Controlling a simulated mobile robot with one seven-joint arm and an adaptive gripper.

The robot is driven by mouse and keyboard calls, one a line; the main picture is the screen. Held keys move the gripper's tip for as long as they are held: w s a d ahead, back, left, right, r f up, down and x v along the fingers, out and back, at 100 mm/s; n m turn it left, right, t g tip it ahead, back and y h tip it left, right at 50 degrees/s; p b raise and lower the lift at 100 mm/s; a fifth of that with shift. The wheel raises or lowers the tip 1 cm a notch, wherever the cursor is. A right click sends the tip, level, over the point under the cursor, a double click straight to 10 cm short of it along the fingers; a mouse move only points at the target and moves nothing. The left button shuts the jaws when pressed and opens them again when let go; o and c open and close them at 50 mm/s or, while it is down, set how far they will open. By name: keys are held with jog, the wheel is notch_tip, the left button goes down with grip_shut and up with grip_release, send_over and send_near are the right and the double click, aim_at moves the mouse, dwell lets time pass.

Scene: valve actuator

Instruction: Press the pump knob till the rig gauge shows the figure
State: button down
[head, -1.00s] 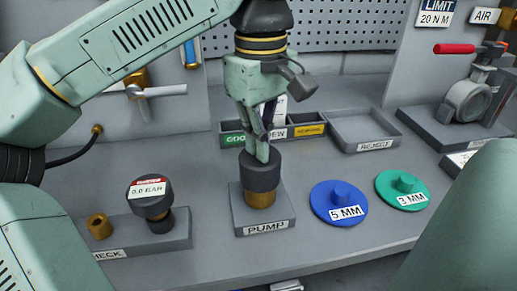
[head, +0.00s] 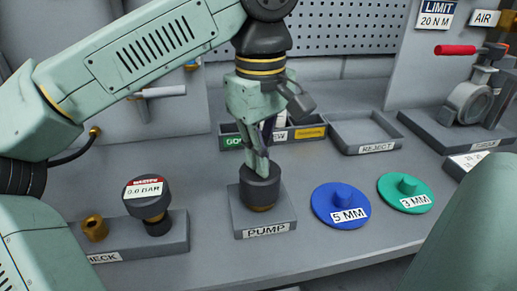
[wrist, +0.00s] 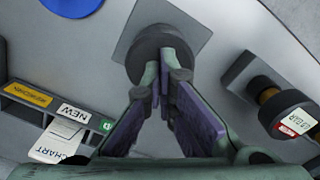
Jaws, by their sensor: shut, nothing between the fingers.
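The pump knob (head: 261,190) is a dark round cap over a brass collar on a grey block (head: 281,226) labelled PUMP. My gripper (head: 260,170) is shut and empty, pointing down with its fingertips on top of the knob. In the wrist view, the fingertips (wrist: 163,74) meet the knob's dark cap (wrist: 148,48). Only a thin band of brass shows under the cap. The rig gauge (head: 147,196) is a dark round head left of the pump, with a red-and-white display. It seems to read 0.0 BAR, but the digits are small and blurred.
A brass fitting (head: 95,228) stands left of the gauge on the CHECK block. A blue 5 MM disc (head: 325,207) and a green 3 MM disc (head: 385,190) lie to the right. A labelled bin row and REJECT tray (head: 340,130) stand behind.

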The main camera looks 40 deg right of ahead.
jog(key=shift+f, duration=0.6)
jog(key=shift+r+p, duration=3.1)
jog(key=shift+r, duration=0.5)
jog(key=shift+f, duration=0.25)
jog(key=shift+f+b, duration=2.3)
jog(key=shift+f, duration=1)
jog(key=shift+r+p, duration=3.1)
jog(key=shift+r, duration=0.45)
